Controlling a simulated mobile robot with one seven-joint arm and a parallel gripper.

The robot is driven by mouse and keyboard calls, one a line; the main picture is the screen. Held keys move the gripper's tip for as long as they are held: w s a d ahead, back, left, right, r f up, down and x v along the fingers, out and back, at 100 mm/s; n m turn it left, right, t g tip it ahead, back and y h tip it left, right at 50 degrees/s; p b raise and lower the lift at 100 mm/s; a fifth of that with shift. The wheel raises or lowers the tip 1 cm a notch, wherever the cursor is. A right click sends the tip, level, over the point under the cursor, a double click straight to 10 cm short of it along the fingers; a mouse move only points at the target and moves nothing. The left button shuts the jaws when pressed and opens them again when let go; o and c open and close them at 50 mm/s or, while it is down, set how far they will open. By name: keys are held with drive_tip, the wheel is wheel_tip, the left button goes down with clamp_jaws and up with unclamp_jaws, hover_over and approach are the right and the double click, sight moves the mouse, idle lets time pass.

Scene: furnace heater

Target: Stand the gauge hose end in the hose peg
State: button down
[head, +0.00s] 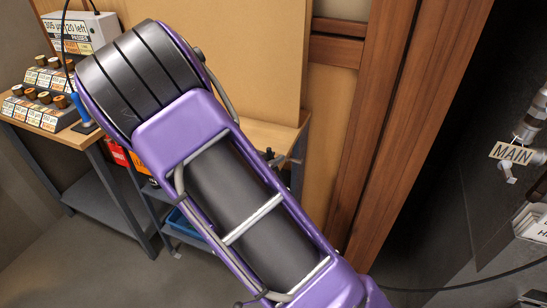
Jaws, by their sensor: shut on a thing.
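A white gauge box (82,35) with a lit readout stands at the back of the bench at the upper left. A black hose (65,45) loops beside it and runs down towards a blue upright piece (80,105). This blue piece is on a small dark base (86,126) at the bench's right edge, partly beside my arm. I cannot tell whether it is the hose end, the peg or both. My large purple arm fills the middle of the view. My gripper is not visible, and whatever it holds is hidden.
The wooden bench (50,137) carries racks of labelled small parts (38,112). A second low bench (268,134) stands behind my arm, with a blue bin (186,226) below. A wooden post (375,120) and a valve tagged MAIN (511,152) are at the right. Some floor is clear at lower left.

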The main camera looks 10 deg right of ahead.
drive_tip(key=c, duration=0.6)
unclamp_jaws()
drive_tip(key=shift+c, duration=0.2)
drive_tip(key=p+v, duration=0.2)
drive_tip(key=v, duration=1.5)
drive_tip(key=shift+a, duration=0.15)
drive_tip(key=shift+r, duration=0.1)
